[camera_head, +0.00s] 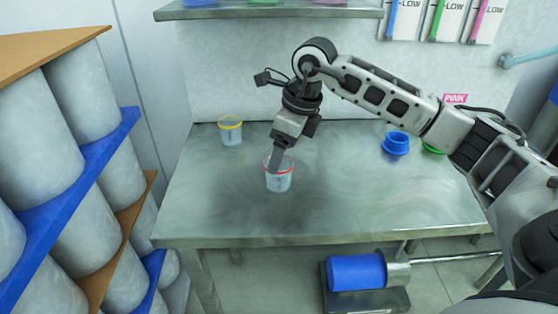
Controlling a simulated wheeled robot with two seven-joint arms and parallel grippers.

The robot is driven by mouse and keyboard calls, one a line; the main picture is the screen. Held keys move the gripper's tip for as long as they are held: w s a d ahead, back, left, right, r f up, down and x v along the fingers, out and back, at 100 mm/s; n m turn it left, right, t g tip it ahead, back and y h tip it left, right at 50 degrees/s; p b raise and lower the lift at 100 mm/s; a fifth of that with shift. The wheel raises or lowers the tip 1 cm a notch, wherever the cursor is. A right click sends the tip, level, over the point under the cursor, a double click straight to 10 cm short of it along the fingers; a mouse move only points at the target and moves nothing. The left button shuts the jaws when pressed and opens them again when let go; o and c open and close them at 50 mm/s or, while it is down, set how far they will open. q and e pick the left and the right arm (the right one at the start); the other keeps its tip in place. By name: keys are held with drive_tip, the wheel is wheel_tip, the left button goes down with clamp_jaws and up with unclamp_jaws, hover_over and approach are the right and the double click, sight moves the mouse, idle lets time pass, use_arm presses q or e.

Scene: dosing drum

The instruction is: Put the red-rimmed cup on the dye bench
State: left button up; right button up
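The red-rimmed cup (279,180) is small and translucent and stands upright at the middle of the grey metal bench (330,215). My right arm reaches in from the right. Its gripper (276,162) points down at the cup, and its fingers overlap the cup's rim. I cannot tell whether the fingers are closed on the cup wall, as one finger hides the other. The cup looks to be on or very close to the bench top. My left gripper is not in view.
A yellow-rimmed cup (231,132) stands at the back left. A blue container (396,144) and a green one (433,149), partly behind my arm, are at the back right. A drum rack (70,190) fills the left side. The bench front is clear. A blue drum (356,272) lies below.

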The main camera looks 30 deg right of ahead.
drive_tip(key=v, duration=0.8)
